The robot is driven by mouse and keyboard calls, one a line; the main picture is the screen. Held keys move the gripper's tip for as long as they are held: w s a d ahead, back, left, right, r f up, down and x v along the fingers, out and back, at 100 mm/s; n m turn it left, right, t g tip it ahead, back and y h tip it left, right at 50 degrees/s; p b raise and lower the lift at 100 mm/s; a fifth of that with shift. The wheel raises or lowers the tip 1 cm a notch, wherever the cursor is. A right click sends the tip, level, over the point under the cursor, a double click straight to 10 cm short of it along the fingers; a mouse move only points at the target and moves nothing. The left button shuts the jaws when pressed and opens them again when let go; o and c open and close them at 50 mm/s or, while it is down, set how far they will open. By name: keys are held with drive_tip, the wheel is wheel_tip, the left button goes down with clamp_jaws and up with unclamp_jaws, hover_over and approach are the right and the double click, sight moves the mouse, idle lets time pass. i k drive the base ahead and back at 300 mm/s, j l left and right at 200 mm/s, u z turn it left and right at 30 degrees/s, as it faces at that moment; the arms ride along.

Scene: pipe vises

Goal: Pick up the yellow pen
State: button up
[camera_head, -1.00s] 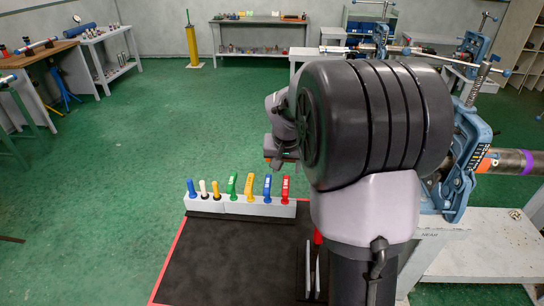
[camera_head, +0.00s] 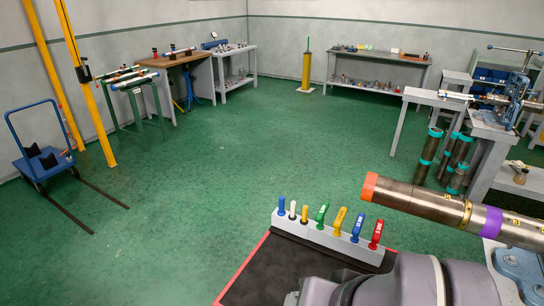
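A white rack (camera_head: 352,246) at the lower middle holds a row of upright pens and markers. Two yellow ones stand in it: a slim yellow pen (camera_head: 304,215) third from the left, beside a white pen (camera_head: 293,209), and a thicker yellow marker (camera_head: 340,219) between a green marker (camera_head: 322,213) and a blue marker (camera_head: 357,228). A slim blue pen (camera_head: 281,204) is at the left end and a red marker (camera_head: 376,234) at the right end. Only links of my arm show at the bottom edge, right of centre. My gripper's fingers are not visible.
A black mat (camera_head: 275,277) with a red edge lies before the rack. A large steel pipe (camera_head: 430,204) with an orange end reaches in from the right, just behind the rack. Benches stand along the far walls. A blue cart (camera_head: 42,158) is at left. The green floor between is open.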

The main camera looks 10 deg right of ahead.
sight(304, 221)
drive_tip(key=i+j, duration=0.15)
drive_tip(key=j, duration=0.15)
drive_tip(key=i+j, duration=0.2)
drive_tip(key=j, duration=0.15)
drive_tip(key=i+j, duration=0.15)
drive_tip(key=j, duration=0.15)
drive_tip(key=i+j, duration=0.2)
drive_tip(key=i+j+z, duration=0.1)
drive_tip(key=j, duration=0.35)
drive_tip(key=i+j, duration=0.25)
drive_tip(key=i+j+z, duration=0.1)
drive_tip(key=j, duration=0.3)
drive_tip(key=i+j, duration=0.25)
drive_tip(key=i+l+z, duration=0.1)
drive_tip(key=z, duration=0.4)
drive_tip(key=i+z, duration=0.3)
drive_tip(key=z, duration=0.2)
drive_tip(key=i+j+z, duration=0.1)
drive_tip(key=z, duration=0.35)
drive_tip(key=i+j+z, duration=0.15)
drive_tip(key=z, duration=0.35)
drive_tip(key=i+j+z, duration=0.25)
drive_tip(key=z, duration=0.25)
drive_tip(key=i+j+z, duration=0.15)
drive_tip(key=z, duration=0.35)
drive_tip(key=j+z, duration=0.5)
drive_tip(key=i+l, duration=0.05)
drive_tip(key=l, duration=0.05)
